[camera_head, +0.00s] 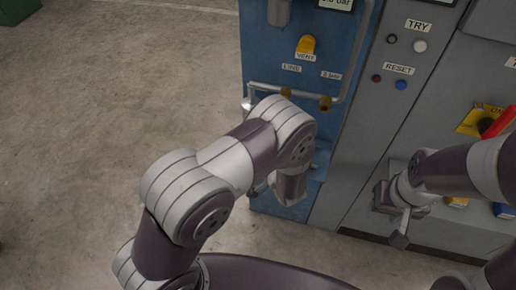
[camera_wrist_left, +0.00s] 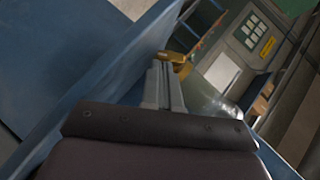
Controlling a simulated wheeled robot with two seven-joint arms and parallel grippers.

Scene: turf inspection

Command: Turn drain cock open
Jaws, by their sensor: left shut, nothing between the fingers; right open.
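My left arm reaches across the front of the blue panel in the head view, and its forearm and wrist hide the panel's lower part. My left gripper (camera_wrist_left: 164,80) is shut and empty in the left wrist view. A small brass-yellow piece (camera_wrist_left: 177,57), possibly the drain cock, lies right at its fingertips; I cannot tell whether they touch. I cannot make out the drain cock in the head view. My right gripper (camera_head: 397,214) is open and empty in front of the grey cabinet's lower part.
The blue panel (camera_head: 262,55) carries a yellow VENT knob (camera_head: 306,45), a pipe with brass fittings (camera_head: 325,103) and labels. The grey cabinet (camera_head: 365,130) has TRY and RESET buttons and a red-handled switch (camera_head: 497,122) on yellow. Bare concrete floor (camera_head: 120,80) is free at left.

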